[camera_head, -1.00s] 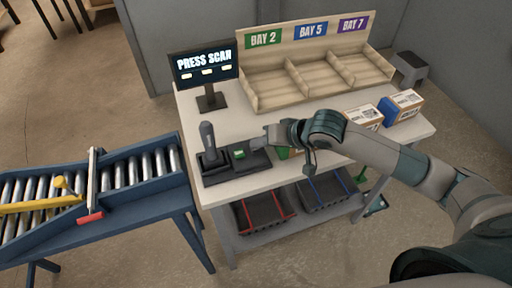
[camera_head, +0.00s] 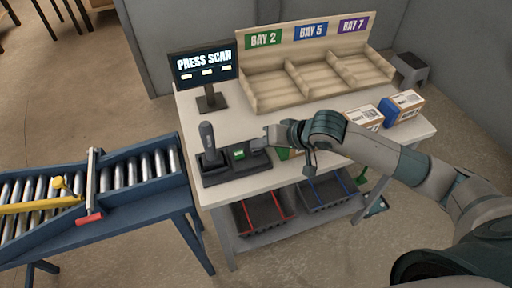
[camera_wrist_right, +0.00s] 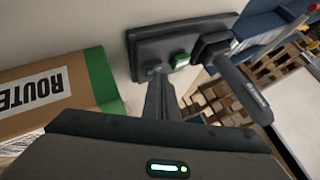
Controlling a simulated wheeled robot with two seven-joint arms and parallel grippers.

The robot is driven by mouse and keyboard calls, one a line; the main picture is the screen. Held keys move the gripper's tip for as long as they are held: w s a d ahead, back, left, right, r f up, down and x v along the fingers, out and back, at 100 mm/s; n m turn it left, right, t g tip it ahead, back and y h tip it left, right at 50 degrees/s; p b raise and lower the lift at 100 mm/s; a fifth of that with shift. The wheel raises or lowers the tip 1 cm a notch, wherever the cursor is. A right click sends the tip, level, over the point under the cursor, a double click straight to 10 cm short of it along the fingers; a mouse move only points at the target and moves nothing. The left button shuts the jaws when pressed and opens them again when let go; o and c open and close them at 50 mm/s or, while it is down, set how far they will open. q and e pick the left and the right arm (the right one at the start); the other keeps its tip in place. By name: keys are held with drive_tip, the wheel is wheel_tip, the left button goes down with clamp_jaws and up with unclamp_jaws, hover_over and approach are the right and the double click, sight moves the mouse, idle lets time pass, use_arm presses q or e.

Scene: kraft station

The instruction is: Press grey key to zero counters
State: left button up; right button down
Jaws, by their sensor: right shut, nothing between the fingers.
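A black key panel (camera_head: 222,174) lies on the white table's left front. It bears a green key (camera_head: 239,152), which also shows in the right wrist view (camera_wrist_right: 180,61). A small grey key (camera_wrist_right: 153,69) shows on the panel beside the green one in the wrist view; the hand hides it in the head view. My right gripper (camera_head: 262,141) is shut and empty, its fingers (camera_wrist_right: 160,92) pointing at the grey key's end of the panel. I cannot tell whether the tips touch the key. My left gripper is out of view.
A scanner (camera_head: 208,142) stands in a holder left of the green key. A monitor (camera_head: 205,65) reads "PRESS SCAN". A wooden bay rack (camera_head: 290,85) stands behind, and boxes (camera_head: 405,104) stand at the right. A roller conveyor (camera_head: 165,198) is at the left.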

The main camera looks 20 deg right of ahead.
sight(259, 151)
drive_tip(key=shift+r, duration=0.75)
drive_tip(key=shift+r, duration=0.2)
wheel_tip(259, 151, up, 5)
drive_tip(key=shift+f+p, duration=0.15)
drive_tip(key=shift+p, duration=0.65)
idle(0.4)
